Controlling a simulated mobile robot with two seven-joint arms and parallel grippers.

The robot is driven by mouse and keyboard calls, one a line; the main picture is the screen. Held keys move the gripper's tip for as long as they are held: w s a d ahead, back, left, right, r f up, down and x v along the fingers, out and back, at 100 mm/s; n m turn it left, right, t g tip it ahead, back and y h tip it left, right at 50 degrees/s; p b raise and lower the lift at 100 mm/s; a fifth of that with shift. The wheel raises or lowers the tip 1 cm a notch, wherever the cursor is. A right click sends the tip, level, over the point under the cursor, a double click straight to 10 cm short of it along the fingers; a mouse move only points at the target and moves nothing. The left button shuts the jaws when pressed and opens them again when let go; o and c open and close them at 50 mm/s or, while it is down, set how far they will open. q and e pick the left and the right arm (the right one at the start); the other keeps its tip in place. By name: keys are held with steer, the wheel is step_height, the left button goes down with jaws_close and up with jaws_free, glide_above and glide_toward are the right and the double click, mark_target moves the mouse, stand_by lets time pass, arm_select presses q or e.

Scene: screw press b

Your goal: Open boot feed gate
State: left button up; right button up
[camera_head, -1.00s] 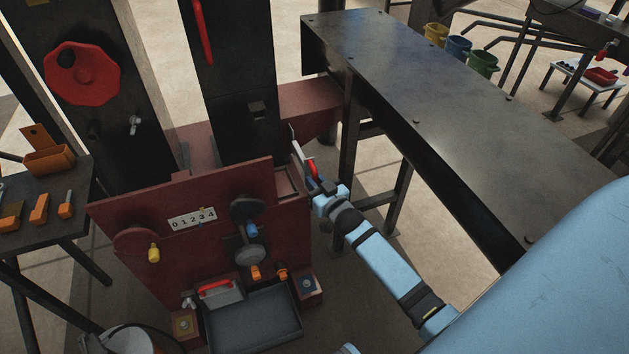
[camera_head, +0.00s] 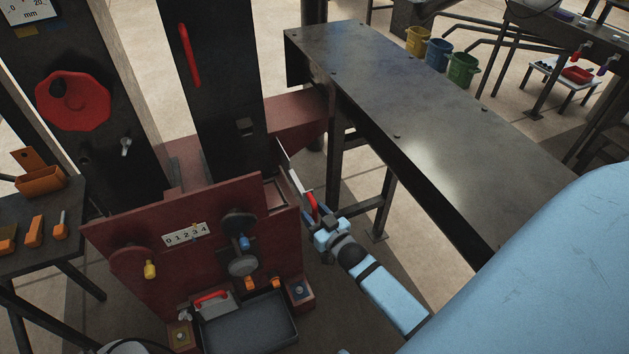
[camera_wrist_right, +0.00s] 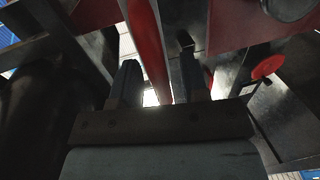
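A thin pale plate or bar with a red handle (camera_head: 312,207) is at the right side of the dark red machine (camera_head: 130,250), sloping down toward my right gripper (camera_head: 322,218). That gripper is at the red handle's lower end. In the right wrist view, the red handle (camera_wrist_right: 147,40) runs between the two separated fingers of the right gripper (camera_wrist_right: 158,85); light shows in the gap beside it. Whether a finger touches it is unclear. A second red handle (camera_head: 210,297) sits on a grey plate above the front tray. My left gripper is not visible.
A dark grey tray (camera_head: 250,325) is at the machine's front foot. Knobs and a number plate (camera_head: 188,235) are on the panel. A side table (camera_head: 75,235) stands at left.

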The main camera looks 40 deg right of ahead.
steer(key=s+p, duration=0.1)
steer(key=s, duration=1.2)
steer(key=shift+s+a+p, duration=0.25)
steer(key=shift+s+p, duration=0.1)
steer(key=shift+s, duration=0.05)
